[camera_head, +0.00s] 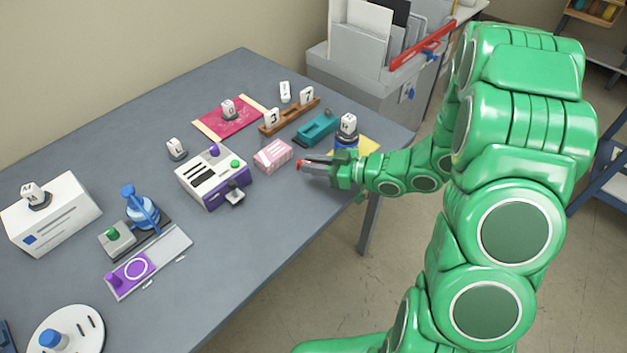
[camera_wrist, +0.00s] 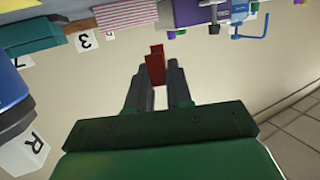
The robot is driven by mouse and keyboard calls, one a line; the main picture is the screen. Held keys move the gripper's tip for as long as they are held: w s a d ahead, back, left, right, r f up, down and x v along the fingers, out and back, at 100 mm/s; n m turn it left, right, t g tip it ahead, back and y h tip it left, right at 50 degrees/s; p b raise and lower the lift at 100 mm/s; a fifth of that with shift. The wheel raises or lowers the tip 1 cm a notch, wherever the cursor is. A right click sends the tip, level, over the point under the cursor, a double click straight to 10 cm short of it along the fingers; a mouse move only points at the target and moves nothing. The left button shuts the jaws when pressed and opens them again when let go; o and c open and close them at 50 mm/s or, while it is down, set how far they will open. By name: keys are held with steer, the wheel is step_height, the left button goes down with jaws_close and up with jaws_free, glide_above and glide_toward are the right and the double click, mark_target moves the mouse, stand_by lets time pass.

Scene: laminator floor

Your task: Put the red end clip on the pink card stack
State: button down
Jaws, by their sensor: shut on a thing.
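My gripper (camera_head: 302,165) reaches in from the right above the table's right side. In the wrist view my gripper (camera_wrist: 158,80) is shut on the red end clip (camera_wrist: 155,66), which sits between the fingertips. Only a small red tip of the clip (camera_head: 299,165) shows in the head view. The pink card stack (camera_head: 272,155) is a small pink and white striped block on the table, just left of the fingertips. It also shows in the wrist view (camera_wrist: 125,15), at the top and apart from the clip.
A purple and white machine (camera_head: 213,177) stands left of the stack. A teal tool (camera_head: 318,128) and a brown block with numbered tags (camera_head: 290,116) stand behind it. A white tag marked R (camera_wrist: 24,152) and a blue thing stand close to my gripper. The table front (camera_head: 235,250) is clear.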

mark_target(323, 191)
steer(key=shift+f, duration=3.05)
steer(key=shift+f, duration=0.15)
steer(key=c, duration=1)
jaws_free()
steer(key=shift+v, duration=1.3)
steer(key=v, duration=0.3)
steer(key=shift+w+d, duration=0.3)
steer(key=shift+d, duration=0.05)
steer(key=shift+s+d, duration=0.3)
steer(key=shift+d, duration=0.35)
steer(key=o, duration=0.7)
steer(key=shift+d+r, duration=0.15)
steer(key=shift+r, duration=0.05)
